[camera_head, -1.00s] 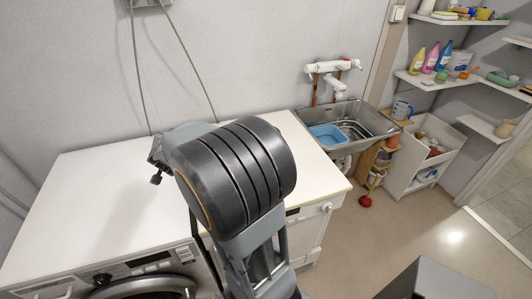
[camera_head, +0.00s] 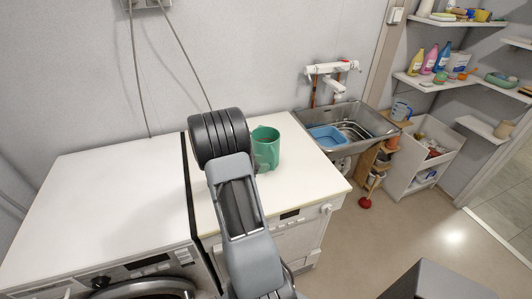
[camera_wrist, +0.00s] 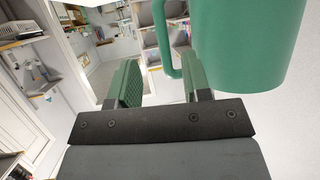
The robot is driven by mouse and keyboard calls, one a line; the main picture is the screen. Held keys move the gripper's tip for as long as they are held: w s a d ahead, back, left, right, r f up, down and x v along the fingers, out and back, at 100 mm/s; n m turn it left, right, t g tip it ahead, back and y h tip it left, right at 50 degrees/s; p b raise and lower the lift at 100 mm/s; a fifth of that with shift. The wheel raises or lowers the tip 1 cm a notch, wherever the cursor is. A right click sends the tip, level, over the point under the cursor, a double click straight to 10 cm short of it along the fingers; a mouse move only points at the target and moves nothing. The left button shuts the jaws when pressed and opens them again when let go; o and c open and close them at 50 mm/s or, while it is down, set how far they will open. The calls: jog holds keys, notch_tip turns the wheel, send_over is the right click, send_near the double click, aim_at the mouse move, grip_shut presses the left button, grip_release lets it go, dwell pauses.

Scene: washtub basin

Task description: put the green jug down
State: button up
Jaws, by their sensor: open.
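The green jug (camera_head: 266,150) stands upright on the white worktop (camera_head: 300,163) in the head view, just right of my wrist. In the wrist view its body (camera_wrist: 247,45) fills the upper right, with its handle hanging on the left side. My gripper (camera_wrist: 163,80) is open in the wrist view, its two green-padded fingers apart. The jug's handle shows in line with the gap between the fingers, and I cannot tell whether it lies between them or just beyond. In the head view my arm hides the fingers.
A metal sink (camera_head: 347,128) with a blue basin (camera_head: 326,136) is right of the worktop. A washing machine (camera_head: 150,268) stands at the front left, its white top clear. Shelves with bottles are at the far right.

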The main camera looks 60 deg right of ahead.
aim_at(274, 168)
jog(key=shift+w+p+x, duration=0.2)
jog(key=shift+p+x, duration=0.45)
jog(key=shift+x, duration=2.7)
jog(key=shift+d, duration=0.1)
jog(key=shift+c, duration=0.2)
grip_shut()
